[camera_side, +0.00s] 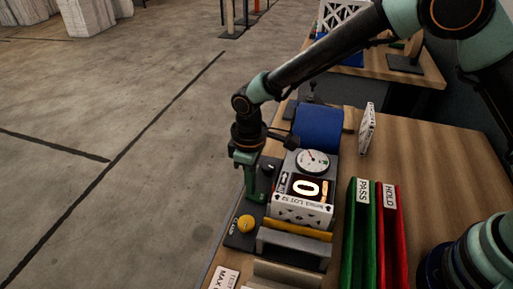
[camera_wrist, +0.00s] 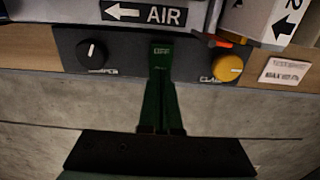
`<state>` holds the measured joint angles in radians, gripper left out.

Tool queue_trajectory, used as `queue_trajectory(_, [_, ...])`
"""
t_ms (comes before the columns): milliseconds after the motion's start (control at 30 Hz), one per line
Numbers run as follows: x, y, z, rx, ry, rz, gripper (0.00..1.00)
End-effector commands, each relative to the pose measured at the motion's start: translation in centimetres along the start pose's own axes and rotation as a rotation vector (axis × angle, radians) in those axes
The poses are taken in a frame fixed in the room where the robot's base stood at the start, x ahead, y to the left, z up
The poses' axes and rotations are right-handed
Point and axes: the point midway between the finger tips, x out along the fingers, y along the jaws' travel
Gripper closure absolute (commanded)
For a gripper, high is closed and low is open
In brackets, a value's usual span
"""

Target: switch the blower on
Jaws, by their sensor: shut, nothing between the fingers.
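The blower rig has a dark control panel (camera_wrist: 115,50) along its front edge. A black knob (camera_wrist: 91,53) with a white pointer line sits left of my gripper in the wrist view, and a yellow knob (camera_wrist: 228,68) sits to its right. My green gripper (camera_side: 257,197) is shut and empty, pointing down at the panel between the two knobs. Its fingertips (camera_wrist: 162,46) cover that part of the panel, so any switch beneath is hidden. I cannot tell whether they touch it. A blue drum (camera_side: 318,127) stands behind.
A white round gauge (camera_side: 312,161) sits behind the display. A boxed filter with an AIR arrow (camera_wrist: 150,13) is beside the panel. Green PASS (camera_side: 357,235) and red HOLD (camera_side: 389,240) bins stand to the right. Another white filter (camera_side: 367,128) stands upright on the table.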

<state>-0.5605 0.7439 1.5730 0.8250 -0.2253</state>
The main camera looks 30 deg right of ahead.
Motion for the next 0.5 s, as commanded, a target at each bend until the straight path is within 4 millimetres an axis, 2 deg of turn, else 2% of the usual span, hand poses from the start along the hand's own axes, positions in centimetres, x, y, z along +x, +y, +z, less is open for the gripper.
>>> queue_trajectory(500, [0.73, 0.0, 0.01, 0.0, 0.0, 0.0, 1.0])
